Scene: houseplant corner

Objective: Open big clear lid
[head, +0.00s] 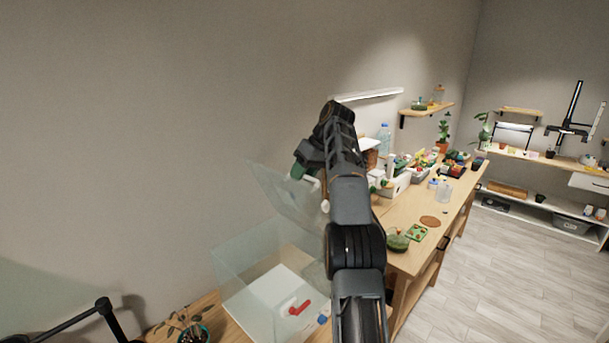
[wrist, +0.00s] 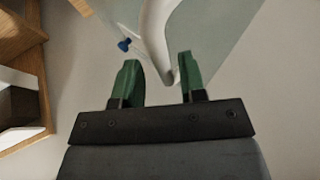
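The big clear lid (head: 283,190) is tilted up steeply at the back of the clear box (head: 232,268) in the head view. In the wrist view the lid is a pale green see-through sheet (wrist: 218,35). A white curved piece (wrist: 155,35), which looks like a handle, reaches down to between my fingertips. My gripper (wrist: 160,75) has two green fingers standing apart, with gaps showing beside the white piece. In the head view my gripper (head: 305,172) is beside the lid's upper part, and my arm hides the lid's right side.
A red item (head: 299,307) and a blue item (head: 323,319) are in or by the box. A potted plant (head: 194,333) stands in front of it. A wooden table (head: 405,258) with crowded goods is to the right. The floor (head: 490,270) beyond is clear.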

